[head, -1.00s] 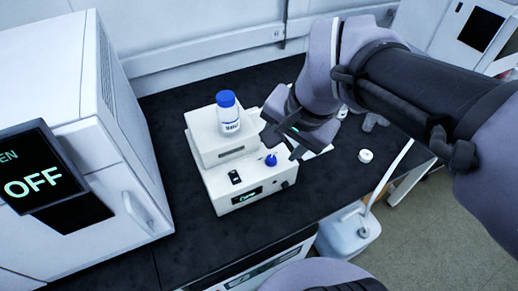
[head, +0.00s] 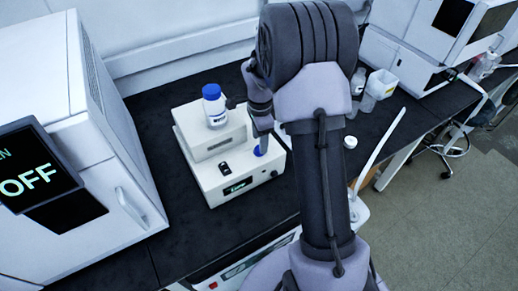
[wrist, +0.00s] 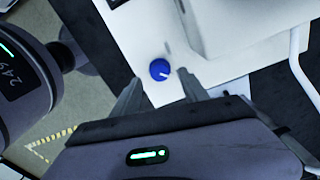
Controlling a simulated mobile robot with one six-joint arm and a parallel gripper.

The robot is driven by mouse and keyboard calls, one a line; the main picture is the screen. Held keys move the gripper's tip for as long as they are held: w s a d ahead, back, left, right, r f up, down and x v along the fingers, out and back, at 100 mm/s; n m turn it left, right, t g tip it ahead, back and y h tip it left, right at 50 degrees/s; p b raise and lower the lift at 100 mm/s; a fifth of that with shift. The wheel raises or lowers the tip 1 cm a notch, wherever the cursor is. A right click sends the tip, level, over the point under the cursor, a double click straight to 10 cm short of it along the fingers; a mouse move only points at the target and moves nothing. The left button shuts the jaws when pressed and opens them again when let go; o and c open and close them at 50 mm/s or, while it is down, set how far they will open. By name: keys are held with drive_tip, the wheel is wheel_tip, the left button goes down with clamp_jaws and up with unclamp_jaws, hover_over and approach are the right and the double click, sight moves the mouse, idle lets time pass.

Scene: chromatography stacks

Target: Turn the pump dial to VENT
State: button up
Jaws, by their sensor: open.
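The pump (head: 213,178) is a white box on the dark bench, with a raised rear part, a small green-lit display (head: 238,187) and a blue dial (head: 258,151) on its top near the right. In the wrist view the blue dial (wrist: 159,69) shows a white pointer mark; any VENT lettering is too small to read. My gripper (wrist: 160,85) is open and empty, its two fingers apart, with the dial showing between and just beyond the tips. In the head view my gripper (head: 263,130) is over the dial and partly hidden by my arm. I cannot tell whether it touches.
A blue-capped bottle (head: 214,106) stands on the pump's rear part, close to my gripper. A white cabinet (head: 85,130) with an OFF screen (head: 32,175) stands at left. A small white cap (head: 350,142) and containers (head: 376,88) lie to the right.

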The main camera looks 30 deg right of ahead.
wheel_tip(320, 180, down, 3)
drive_tip(key=shift+f+b, duration=0.15)
drive_tip(key=shift+b, duration=0.15)
drive_tip(key=shift+c, duration=0.2)
clamp_jaws()
